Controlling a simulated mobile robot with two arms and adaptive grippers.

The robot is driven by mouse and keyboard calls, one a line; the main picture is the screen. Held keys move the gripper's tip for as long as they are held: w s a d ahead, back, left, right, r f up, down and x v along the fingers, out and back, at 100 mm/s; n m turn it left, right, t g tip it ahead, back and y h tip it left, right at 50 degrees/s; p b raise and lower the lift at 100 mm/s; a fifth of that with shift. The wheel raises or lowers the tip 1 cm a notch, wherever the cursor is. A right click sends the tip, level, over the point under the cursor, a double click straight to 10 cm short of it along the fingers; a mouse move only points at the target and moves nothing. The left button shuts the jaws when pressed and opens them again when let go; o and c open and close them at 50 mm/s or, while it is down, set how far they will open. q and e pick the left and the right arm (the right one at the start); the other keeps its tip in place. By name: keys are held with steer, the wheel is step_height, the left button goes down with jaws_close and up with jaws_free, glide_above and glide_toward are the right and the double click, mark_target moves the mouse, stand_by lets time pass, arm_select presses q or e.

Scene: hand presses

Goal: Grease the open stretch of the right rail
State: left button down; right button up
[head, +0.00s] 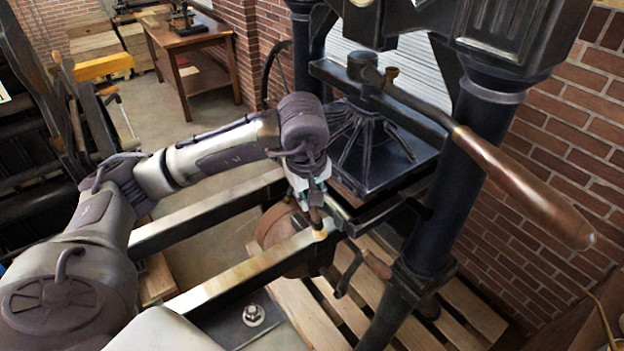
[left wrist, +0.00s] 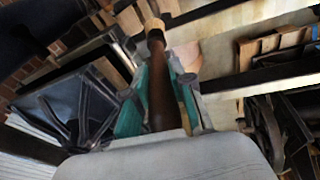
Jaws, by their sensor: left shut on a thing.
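My left gripper (head: 314,196) is shut on a brush with a dark brown handle. The handle stands between the teal finger pads of my left gripper (left wrist: 158,95) in the left wrist view. The brush (left wrist: 158,75) points down, with its pale tip (head: 321,234) at the top of the right rail, close to the press bed. I cannot tell whether the tip touches the rail. The right rail (head: 245,272) is the nearer pale bar, with a yellowish tint along part of its top. My right gripper is not in view.
The left rail (head: 205,212) runs parallel, farther back. The black platen (head: 375,150) and a thick dark column (head: 452,195) stand right of my gripper. A long wooden-handled lever (head: 530,190) reaches out at the right. A wooden pallet (head: 310,315) lies below.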

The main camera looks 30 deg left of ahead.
mark_target(319, 232)
arm_select(q)
steer(key=w+a+f+n+y+b, duration=0.1)
steer(key=w+a+f+n+b, duration=0.1)
steer(key=a+f+n, duration=0.3)
steer(key=shift+w+f+n+g+b, duration=0.25)
steer(key=shift+f+n+g+b, duration=0.15)
steer(key=shift+f+n+b, duration=0.25)
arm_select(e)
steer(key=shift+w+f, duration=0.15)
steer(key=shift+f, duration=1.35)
arm_select(q)
steer(key=shift+f+b, duration=0.55)
steer(key=shift+f, duration=0.05)
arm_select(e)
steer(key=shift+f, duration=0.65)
